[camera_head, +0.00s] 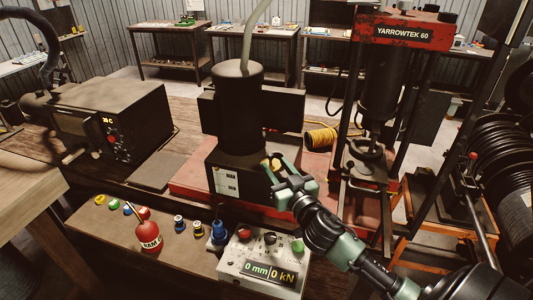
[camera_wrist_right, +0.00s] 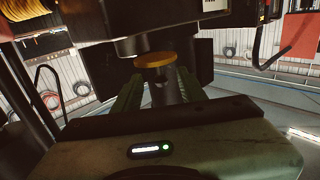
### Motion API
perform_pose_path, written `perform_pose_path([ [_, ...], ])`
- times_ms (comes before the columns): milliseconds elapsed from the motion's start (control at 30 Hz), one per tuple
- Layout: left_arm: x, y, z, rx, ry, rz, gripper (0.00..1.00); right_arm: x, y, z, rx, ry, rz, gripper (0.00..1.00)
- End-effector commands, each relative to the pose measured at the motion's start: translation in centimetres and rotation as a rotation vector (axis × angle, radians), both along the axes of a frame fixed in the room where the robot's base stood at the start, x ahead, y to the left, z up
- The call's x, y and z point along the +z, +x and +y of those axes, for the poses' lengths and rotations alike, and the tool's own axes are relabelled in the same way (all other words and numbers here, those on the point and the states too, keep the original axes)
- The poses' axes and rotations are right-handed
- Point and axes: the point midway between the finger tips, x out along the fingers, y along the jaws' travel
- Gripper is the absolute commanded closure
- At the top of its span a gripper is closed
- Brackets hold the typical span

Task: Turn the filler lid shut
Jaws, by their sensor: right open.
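The filler lid seems to be the small round yellow cap (camera_head: 273,163) low on the right front of the black pump housing (camera_head: 236,110). In the right wrist view the yellow cap (camera_wrist_right: 155,60) sits on a short dark neck (camera_wrist_right: 165,90), just beyond and between my fingertips. My right gripper (camera_head: 277,177) is open, its fingers close to the cap. In the right wrist view the green fingers of the right gripper (camera_wrist_right: 158,80) stand apart on both sides of the neck. I cannot tell whether they touch it. My left gripper is not in view.
A control box (camera_head: 265,262) reading "0 mm 0 kN" stands in front. The red press (camera_head: 400,28) rises at the right. A yellow hose coil (camera_head: 321,137) lies behind.

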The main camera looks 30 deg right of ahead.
Motion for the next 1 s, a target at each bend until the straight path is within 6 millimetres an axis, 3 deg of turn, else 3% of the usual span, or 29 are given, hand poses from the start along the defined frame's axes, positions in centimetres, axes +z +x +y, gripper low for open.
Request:
perform_pose_path([
  [400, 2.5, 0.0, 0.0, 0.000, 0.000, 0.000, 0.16, 0.2, 6.0, -0.9, -0.002, -0.002, 0.000, 0.59],
  [800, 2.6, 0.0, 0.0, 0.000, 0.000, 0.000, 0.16, 0.0, 6.9, -1.0, 0.000, -0.001, 0.002, 0.59],
  [833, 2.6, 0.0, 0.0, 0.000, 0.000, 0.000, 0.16, 0.0, 6.9, -1.0, 0.000, -0.001, 0.002, 0.61],
  [967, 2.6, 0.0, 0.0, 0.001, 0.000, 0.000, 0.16, 0.0, 6.9, -1.0, -0.001, -0.001, 0.002, 0.97],
  [1000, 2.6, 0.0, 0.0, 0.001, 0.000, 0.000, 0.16, 0.0, 6.9, -1.0, -0.001, -0.001, 0.002, 1.00],
])
